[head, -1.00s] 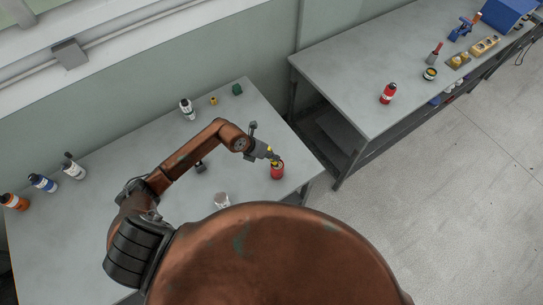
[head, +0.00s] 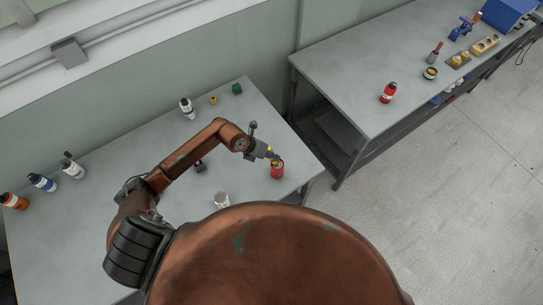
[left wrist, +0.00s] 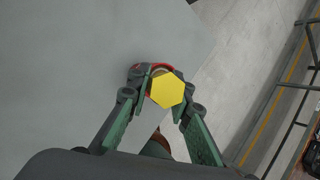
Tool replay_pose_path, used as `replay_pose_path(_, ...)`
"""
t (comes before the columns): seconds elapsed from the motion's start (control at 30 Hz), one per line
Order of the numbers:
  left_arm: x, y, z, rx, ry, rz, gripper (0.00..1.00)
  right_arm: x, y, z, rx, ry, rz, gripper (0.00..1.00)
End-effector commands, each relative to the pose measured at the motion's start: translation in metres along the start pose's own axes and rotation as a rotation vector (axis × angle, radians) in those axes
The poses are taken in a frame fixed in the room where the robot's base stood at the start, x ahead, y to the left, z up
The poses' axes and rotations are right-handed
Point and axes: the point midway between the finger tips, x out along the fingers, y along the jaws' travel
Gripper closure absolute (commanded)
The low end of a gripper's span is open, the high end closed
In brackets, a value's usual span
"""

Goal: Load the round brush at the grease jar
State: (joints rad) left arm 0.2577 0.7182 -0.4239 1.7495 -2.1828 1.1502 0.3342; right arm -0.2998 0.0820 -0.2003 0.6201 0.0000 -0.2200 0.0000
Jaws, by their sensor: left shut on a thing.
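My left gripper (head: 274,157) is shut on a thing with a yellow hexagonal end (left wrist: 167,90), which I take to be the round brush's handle. Its bristles are hidden. The red jar (head: 277,171), which I take to be the grease jar, stands near the right edge of the near table, directly below the gripper. In the left wrist view, part of a red rim (left wrist: 135,70) shows behind the yellow end and the green fingers. I cannot tell whether the brush touches the jar's inside. My right gripper is not in view.
On the near table (head: 120,200) stand a white bottle (head: 187,108), a green block (head: 237,89), a pale cup (head: 221,200) and several bottles at left. A gap separates the tables.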

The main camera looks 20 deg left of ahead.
Motion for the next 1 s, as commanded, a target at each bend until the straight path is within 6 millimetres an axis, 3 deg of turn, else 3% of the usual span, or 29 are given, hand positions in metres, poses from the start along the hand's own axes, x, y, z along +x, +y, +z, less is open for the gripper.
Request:
replay_pose_path(0.47,0.001,0.001,-0.003,-0.001,0.006,0.003,1.00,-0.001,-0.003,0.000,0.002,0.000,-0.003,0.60)
replay_pose_path(1.0,-0.034,-0.013,0.015,-0.001,0.002,0.002,1.00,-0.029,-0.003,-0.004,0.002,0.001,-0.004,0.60)
